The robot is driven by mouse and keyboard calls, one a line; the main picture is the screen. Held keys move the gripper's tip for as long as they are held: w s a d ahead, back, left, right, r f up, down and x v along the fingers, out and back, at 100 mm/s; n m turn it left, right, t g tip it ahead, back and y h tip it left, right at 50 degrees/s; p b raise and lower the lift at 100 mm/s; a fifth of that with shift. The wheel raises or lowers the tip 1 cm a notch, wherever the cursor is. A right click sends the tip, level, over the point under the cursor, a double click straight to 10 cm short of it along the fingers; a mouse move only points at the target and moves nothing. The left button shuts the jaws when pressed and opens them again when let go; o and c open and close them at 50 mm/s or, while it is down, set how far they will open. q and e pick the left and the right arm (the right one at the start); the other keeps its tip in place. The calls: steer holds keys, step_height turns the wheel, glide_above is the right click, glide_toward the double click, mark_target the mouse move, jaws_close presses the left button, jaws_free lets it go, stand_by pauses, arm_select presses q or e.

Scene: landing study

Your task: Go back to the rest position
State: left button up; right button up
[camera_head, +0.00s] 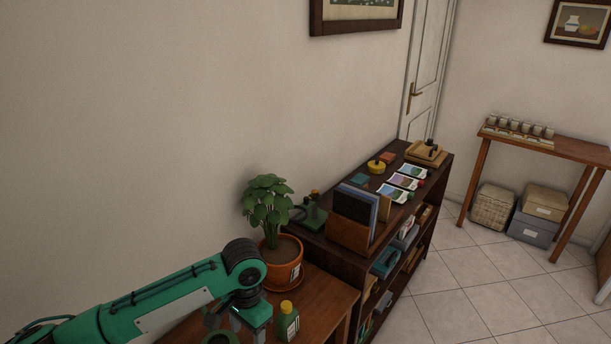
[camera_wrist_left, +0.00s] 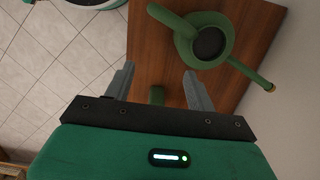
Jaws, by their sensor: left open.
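My left arm comes in from the left in the head view, with its left gripper (camera_head: 252,322) low over the small wooden table (camera_head: 325,298), partly cut off by the lower edge. In the left wrist view the two grey fingers of the left gripper (camera_wrist_left: 160,86) stand apart over the wooden top (camera_wrist_left: 160,58). A green watering can (camera_wrist_left: 187,30) with a long spout lies beyond the fingers. A short green piece (camera_wrist_left: 157,95) shows between the fingers; I cannot tell what it belongs to or whether they touch it. My right gripper is not in view.
A potted plant (camera_head: 269,202) and a green bottle (camera_head: 287,322) stand beside the gripper on the table. A dark bookshelf (camera_head: 345,262) with folders and cards adjoins it. A wooden side table (camera_head: 565,147) stands at the far right. The tiled floor (camera_head: 470,290) between is clear.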

arm_select(q)
steer(key=s+d+f+t+h, duration=0.2)
steer(key=s+d+f+h, duration=0.4)
steer(key=s, duration=0.4)
steer(key=s+a+f+n+t+y, duration=0.3)
steer(key=s+a+n+y, duration=0.25)
steer(key=s+a, duration=0.9)
step_height(320, 180, down, 31)
steer(key=a+g, duration=0.2)
steer(key=s+a+f, duration=0.3)
steer(key=s+f, duration=1.5)
steer(key=shift+s+f+g+p, duration=0.15)
steer(key=shift+f+g+p, duration=0.15)
steer(key=shift+f+g, duration=0.1)
